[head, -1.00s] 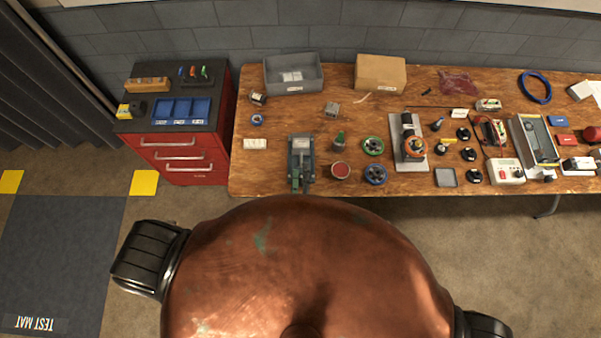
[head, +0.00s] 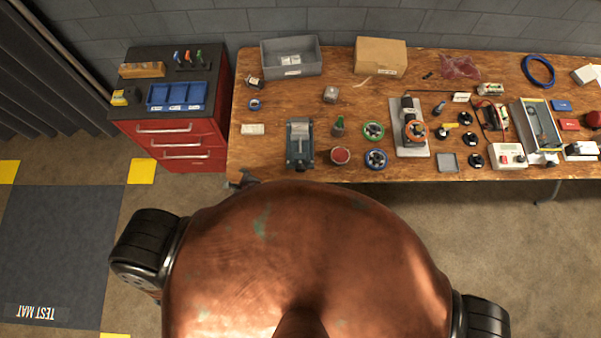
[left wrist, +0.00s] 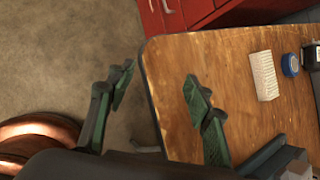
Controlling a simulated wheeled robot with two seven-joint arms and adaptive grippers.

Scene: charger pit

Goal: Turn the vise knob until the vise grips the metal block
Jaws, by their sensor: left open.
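The grey vise (head: 300,150) stands at the table's front edge, left of centre in the head view. Its knob is too small to make out. A small grey block-like piece (head: 330,95) lies behind the vise to the right; I cannot tell whether it is the metal block or whether something sits between the jaws. My left gripper (head: 243,180) is at the table's front edge, left of the vise and apart from it. In the left wrist view my left gripper (left wrist: 160,75) is open and empty, its green fingers spread over the table edge. My right gripper is out of view.
The wooden table (head: 275,105) has a white block (head: 252,129) and a blue ring (head: 254,104) left of the vise. A green-topped bottle (head: 338,126) and a red-topped round piece (head: 340,156) stand close on its right. A red drawer cabinet (head: 185,140) is at the left.

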